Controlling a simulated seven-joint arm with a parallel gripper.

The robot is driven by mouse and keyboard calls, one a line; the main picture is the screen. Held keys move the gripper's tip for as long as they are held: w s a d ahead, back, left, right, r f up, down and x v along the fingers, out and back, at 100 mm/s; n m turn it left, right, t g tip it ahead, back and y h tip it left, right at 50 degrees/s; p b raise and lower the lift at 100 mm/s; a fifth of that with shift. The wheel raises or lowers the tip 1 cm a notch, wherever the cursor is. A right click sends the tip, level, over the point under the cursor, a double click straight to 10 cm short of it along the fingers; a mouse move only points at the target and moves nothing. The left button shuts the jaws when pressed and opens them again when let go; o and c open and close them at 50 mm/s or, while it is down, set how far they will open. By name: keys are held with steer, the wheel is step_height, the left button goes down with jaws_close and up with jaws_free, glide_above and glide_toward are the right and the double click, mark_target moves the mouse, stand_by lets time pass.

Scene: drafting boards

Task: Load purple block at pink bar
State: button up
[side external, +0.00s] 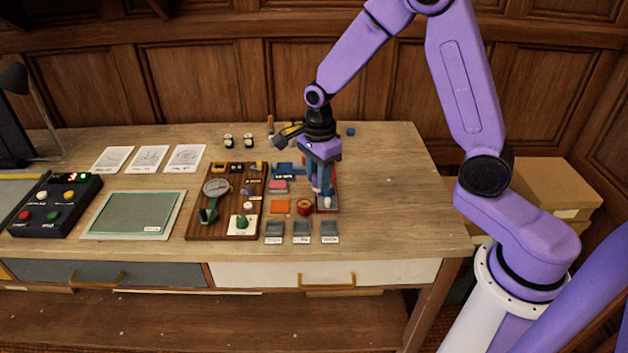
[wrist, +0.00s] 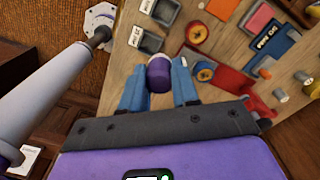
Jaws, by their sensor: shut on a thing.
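My gripper (side external: 323,187) points down over the right part of the work area. In the wrist view its two blue fingers (wrist: 161,76) are shut on the purple block (wrist: 158,74), a short round piece with a pale band at its top. In the side view the block is mostly hidden by the fingers. I cannot tell whether it touches the surface below. A pink bar (side external: 278,186) lies to the left of my gripper, between a blue piece and an orange square. A pink piece also shows at the top of the wrist view (wrist: 222,8).
A red tray (side external: 333,203) sits beside my gripper, and a red round piece (side external: 304,207) stands just left of it. Several grey bins (side external: 301,232) line the front. A wooden gauge board (side external: 222,222) is further left. The table's right end is clear.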

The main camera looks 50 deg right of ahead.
steer(key=w+d+f, duration=0.2)
steer(key=w, duration=0.7)
steer(key=w+d+f, duration=0.1)
steer(key=w+f, duration=0.1)
steer(key=w, duration=0.8)
steer(key=shift+f, duration=3.1)
steer(key=shift+f, duration=0.5)
step_height(320, 180, up, 7)
